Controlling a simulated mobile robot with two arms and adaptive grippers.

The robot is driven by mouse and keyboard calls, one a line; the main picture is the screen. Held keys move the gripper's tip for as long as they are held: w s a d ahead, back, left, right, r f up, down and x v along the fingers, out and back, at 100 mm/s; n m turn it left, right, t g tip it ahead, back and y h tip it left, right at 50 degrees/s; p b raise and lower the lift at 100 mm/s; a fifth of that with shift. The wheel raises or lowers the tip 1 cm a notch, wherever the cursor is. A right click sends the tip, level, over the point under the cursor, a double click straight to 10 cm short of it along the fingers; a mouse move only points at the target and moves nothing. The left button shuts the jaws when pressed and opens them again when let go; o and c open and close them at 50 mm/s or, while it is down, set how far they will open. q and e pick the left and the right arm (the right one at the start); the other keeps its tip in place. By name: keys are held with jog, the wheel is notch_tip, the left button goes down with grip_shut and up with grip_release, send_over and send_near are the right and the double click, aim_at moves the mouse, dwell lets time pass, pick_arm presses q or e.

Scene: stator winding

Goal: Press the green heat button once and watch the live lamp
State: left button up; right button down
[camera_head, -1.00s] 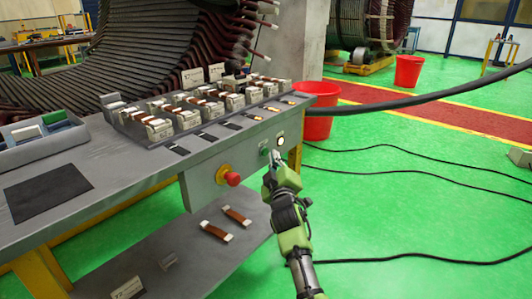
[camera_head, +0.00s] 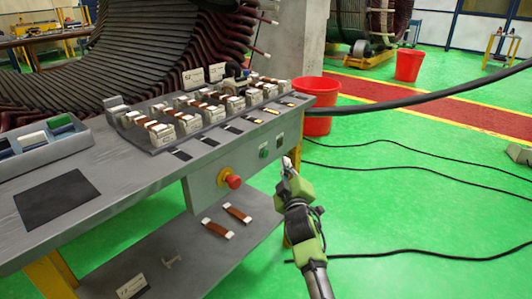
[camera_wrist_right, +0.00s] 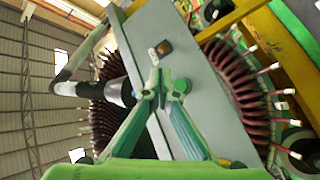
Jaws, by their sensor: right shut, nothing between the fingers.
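The green button (camera_head: 264,153) sits on the grey front panel of the workbench, right of the red emergency knob (camera_head: 230,180). The small lamp (camera_head: 280,141) is on the same panel, up and right of the button, and looks dark. In the right wrist view the lamp (camera_wrist_right: 164,47) is a dark brownish square on a pale plate. My right gripper (camera_head: 287,162) is shut and empty, in front of the panel's right end, right of the button and apart from it. My left gripper is out of view.
The workbench (camera_head: 110,200) carries a rack of wrapped coil pieces (camera_head: 185,122) and a dark mat (camera_head: 56,198). Two strips lie on the lower shelf (camera_head: 180,255). A red bucket (camera_head: 318,118) stands behind the bench's right end. Black cables cross the green floor.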

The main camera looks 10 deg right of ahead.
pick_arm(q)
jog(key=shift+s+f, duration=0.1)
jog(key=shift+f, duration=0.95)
pick_arm(e)
jog(key=shift+s+d, duration=0.2)
jog(key=shift+s, duration=0.05)
